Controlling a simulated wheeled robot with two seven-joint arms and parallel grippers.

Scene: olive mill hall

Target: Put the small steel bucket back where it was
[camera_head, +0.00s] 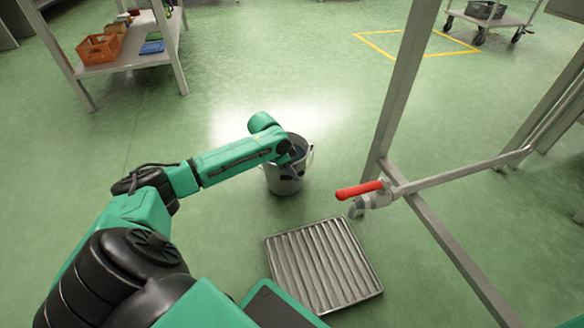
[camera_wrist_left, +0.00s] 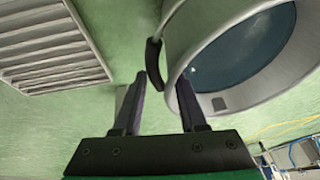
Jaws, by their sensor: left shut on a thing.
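The small steel bucket (camera_head: 285,184) stands upright left of a pipe frame, at or just above the green floor; I cannot tell which. In the left wrist view the bucket (camera_wrist_left: 205,25) fills the upper right, with a bluish-grey surface inside that looks like liquid. Its handle has a black grip (camera_wrist_left: 153,65). My left gripper (camera_head: 291,168) is at the bucket's near side. In the left wrist view its fingers (camera_wrist_left: 162,85) are at the handle grip and rim, shut on the bucket; the exact contact is unclear. My right gripper is not in view.
A slatted metal grate (camera_head: 322,265) lies on the floor near the bucket, below a tap with a red lever (camera_head: 359,190) on a grey frame (camera_head: 400,90). A shelf table (camera_head: 130,55) with an orange crate (camera_head: 99,48) stands back left. Floor behind the bucket is clear.

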